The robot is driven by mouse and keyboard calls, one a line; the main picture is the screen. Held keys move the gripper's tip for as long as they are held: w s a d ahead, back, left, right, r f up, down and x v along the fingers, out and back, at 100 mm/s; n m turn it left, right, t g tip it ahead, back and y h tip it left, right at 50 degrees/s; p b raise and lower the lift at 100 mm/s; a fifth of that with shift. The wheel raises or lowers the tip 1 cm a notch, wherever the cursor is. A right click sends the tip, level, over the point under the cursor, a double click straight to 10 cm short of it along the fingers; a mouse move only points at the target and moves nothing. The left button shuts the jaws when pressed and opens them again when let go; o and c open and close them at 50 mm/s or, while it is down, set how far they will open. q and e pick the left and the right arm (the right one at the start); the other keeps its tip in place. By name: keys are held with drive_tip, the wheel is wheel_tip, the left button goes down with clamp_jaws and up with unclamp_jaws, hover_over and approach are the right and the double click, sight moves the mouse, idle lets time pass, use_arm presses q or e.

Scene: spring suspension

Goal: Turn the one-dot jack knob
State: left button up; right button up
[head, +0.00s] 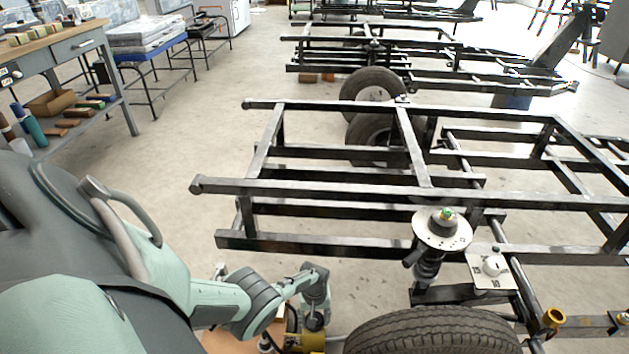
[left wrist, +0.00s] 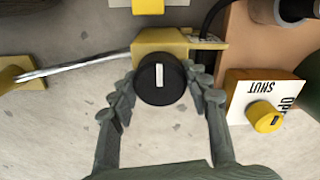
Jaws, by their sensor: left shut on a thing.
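A black round knob (left wrist: 158,80) with a white pointer line sits on a yellow jack body (left wrist: 165,42) in the left wrist view. I cannot make out a dot on it. My left gripper (left wrist: 160,86) has its two grey fingers on either side of the knob, shut on it. The white line runs nearly straight up and down in that view. In the head view my left gripper (head: 315,318) reaches down at the bottom centre, over the yellow jack (head: 302,343), and hides the knob. My right gripper is not in view.
A yellow knob (left wrist: 267,117) on a white plate marked SHUT stands close to the right finger. A tyre (head: 432,335) is just right of my gripper.

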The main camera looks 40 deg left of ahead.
use_arm(q)
drive_tip(key=shift+s, duration=0.1)
idle(0.3)
drive_tip(key=o, duration=1.2)
drive_tip(key=shift+c, duration=0.2)
drive_tip(key=shift+r, duration=0.4)
wheel_tip(320, 180, up, 11)
drive_tip(key=shift+r, duration=0.1)
